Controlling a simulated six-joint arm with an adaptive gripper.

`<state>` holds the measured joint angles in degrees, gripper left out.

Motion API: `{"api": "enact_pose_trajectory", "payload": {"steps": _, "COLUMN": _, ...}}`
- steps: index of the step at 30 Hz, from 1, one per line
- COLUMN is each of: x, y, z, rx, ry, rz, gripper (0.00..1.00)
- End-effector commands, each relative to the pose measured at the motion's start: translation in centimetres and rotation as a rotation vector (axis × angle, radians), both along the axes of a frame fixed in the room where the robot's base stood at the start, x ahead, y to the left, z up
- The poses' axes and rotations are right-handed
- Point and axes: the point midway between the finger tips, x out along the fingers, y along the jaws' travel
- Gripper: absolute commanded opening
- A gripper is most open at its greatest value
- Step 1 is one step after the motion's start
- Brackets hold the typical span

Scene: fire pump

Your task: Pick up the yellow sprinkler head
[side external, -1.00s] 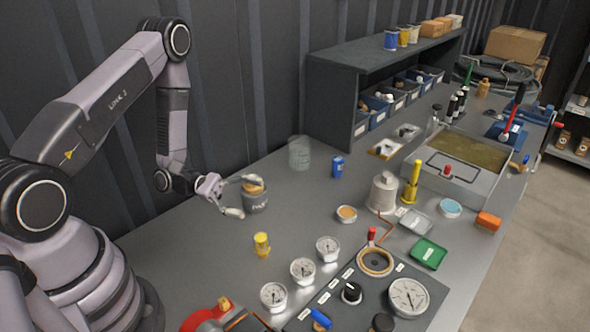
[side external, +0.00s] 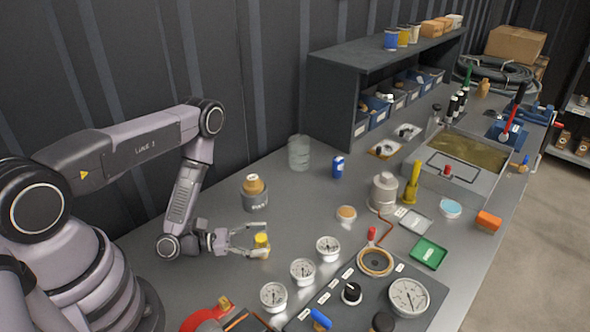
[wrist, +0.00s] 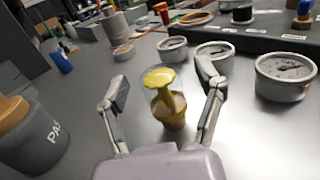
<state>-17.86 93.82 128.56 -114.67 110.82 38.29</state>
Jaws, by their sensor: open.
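The yellow sprinkler head (side external: 261,241) stands on the grey bench. In the wrist view the yellow sprinkler head (wrist: 167,108) is upright, with a round yellow top, a stem and a wider base. My gripper (side external: 262,238) is low over the bench, reaching in from the left. In the wrist view my gripper (wrist: 164,86) is open, with one finger on each side of the sprinkler head. Gaps show between the fingers and the head. In the side view the near finger partly covers its lower part.
A grey pot with a tan top (side external: 254,192) stands just behind my gripper, at the left in the wrist view (wrist: 32,135). White gauges (side external: 328,248) line the right side. A blue can (side external: 338,167) and a clear beaker (side external: 299,153) stand farther back.

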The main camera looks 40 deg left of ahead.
Motion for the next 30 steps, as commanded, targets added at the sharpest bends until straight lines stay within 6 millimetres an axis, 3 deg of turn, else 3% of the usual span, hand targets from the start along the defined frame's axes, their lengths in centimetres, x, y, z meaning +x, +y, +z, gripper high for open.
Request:
{"api": "enact_pose_trajectory", "payload": {"steps": 9, "x": 0.24, "y": -0.19, "z": 0.02, "rx": 0.000, "ry": 0.000, "rz": 0.000, "gripper": 0.67}}
{"api": "enact_pose_trajectory", "payload": {"steps": 24, "x": 0.21, "y": -0.18, "z": 0.03, "rx": -0.001, "ry": -0.001, "rz": 0.000, "gripper": 0.02}}
{"api": "enact_pose_trajectory", "payload": {"steps": 30, "x": 0.22, "y": -0.19, "z": 0.04, "rx": -0.001, "ry": -0.001, "rz": 0.000, "gripper": 0.00}}
